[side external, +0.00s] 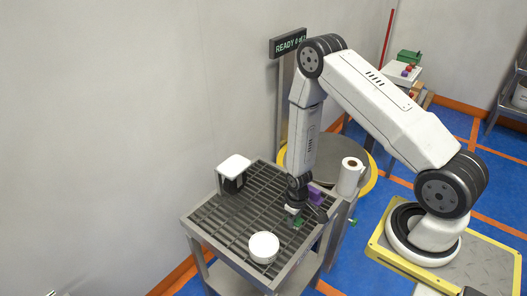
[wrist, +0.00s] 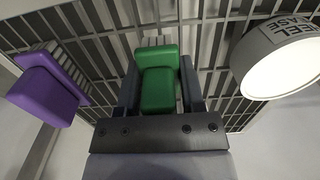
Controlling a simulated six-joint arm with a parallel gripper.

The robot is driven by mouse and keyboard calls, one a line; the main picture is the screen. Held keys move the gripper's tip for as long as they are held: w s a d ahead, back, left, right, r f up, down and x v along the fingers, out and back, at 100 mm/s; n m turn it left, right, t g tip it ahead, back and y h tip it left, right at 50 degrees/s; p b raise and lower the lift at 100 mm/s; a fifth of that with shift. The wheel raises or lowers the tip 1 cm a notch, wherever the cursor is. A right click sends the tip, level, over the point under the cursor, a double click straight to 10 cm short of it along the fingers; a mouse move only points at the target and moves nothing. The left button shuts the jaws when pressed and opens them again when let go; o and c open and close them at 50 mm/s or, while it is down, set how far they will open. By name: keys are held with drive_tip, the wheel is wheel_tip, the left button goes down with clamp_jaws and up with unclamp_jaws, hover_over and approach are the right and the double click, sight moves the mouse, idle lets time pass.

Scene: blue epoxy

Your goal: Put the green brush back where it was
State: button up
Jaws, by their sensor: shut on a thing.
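The green brush (wrist: 158,80) is between the two fingers of my gripper (wrist: 160,92) in the wrist view, its pale bristles showing at the far end. My gripper is shut on it. In the side view, the green brush (side external: 298,223) shows as a small green patch under my gripper (side external: 295,211), low over the grated table (side external: 222,228). I cannot tell whether the brush touches the grating. A purple brush (side external: 315,194) is behind my gripper. It also shows at the left of the wrist view (wrist: 42,98), with pale bristles.
A round white tub (side external: 264,246) stands on the grating near the front; its lettered side shows in the wrist view (wrist: 280,38). A white-topped item (side external: 234,166) stands at the back left. A paper roll (side external: 350,176) is at the right edge. Grating left of my gripper is clear.

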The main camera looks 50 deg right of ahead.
drive_tip(key=shift+f, duration=0.8)
drive_tip(key=shift+f, duration=0.1)
drive_tip(key=o, duration=1.1)
drive_tip(key=shift+o, duration=0.2)
drive_tip(key=shift+r, duration=6.15)
